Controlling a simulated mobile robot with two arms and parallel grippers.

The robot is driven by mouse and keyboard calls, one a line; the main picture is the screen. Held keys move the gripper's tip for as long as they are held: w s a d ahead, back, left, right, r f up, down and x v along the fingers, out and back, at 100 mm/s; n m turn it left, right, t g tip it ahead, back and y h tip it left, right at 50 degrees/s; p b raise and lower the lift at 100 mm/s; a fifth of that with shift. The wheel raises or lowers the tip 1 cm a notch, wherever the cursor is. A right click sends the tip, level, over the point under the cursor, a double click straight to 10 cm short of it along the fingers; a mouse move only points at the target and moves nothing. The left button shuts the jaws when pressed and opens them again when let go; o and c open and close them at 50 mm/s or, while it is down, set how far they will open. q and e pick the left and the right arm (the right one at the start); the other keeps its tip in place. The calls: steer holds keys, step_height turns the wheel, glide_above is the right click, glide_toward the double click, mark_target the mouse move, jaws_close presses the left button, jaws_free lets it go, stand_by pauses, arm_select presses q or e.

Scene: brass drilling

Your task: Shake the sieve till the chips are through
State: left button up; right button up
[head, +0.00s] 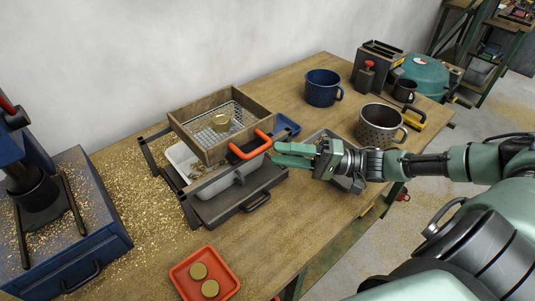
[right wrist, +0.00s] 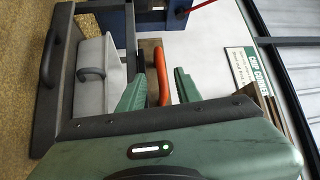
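The sieve (head: 184,124), a wooden frame with a wire mesh, sits on dark rails over a white bin (head: 183,160). My right gripper (head: 276,153) is at this handle. In the right wrist view the orange handle (right wrist: 160,75) lies between the two green fingers, with a narrow gap on each side, so the gripper looks open around it. My left gripper is not in view.
A red tray (head: 177,273) with brass discs is at the front. A blue drill press (head: 75,220) stands left, with chips scattered beside it. A blue mug (head: 322,87), a perforated metal mug (head: 379,126) and a metal tray (head: 324,136) are to the right.

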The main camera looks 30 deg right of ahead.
steer(key=shift+s+d+f, duration=0.1)
steer(key=shift+s+d, duration=0.3)
steer(key=shift+d, duration=0.2)
steer(key=shift+d, duration=0.15)
steer(key=c, duration=0.5)
steer(key=w+d+m+t+h+p, duration=0.1)
steer(key=d+m+h, duration=0.1)
steer(key=d+h, duration=0.1)
steer(key=d+m+t+h+p, duration=0.1)
steer(key=d+m+t+h, duration=0.1)
steer(key=d, duration=0.4)
steer(key=w+d+m+t+h+p, duration=0.1)
steer(key=d+m+t+h+p, duration=0.1)
steer(key=d+m+h, duration=0.1)
steer(key=shift+w+d+r+h, duration=0.25)
steer(key=shift+w+d+h, duration=0.1)
steer(key=shift+d, duration=0.3)
jaws_close()
steer(key=w+a+p, duration=0.1)
steer(key=w+a, duration=0.6)
steer(key=w, duration=0.1)
steer(key=shift+w+a+m, duration=0.25)
steer(key=shift+w+m, duration=0.05)
steer(key=shift+w, duration=0.05)
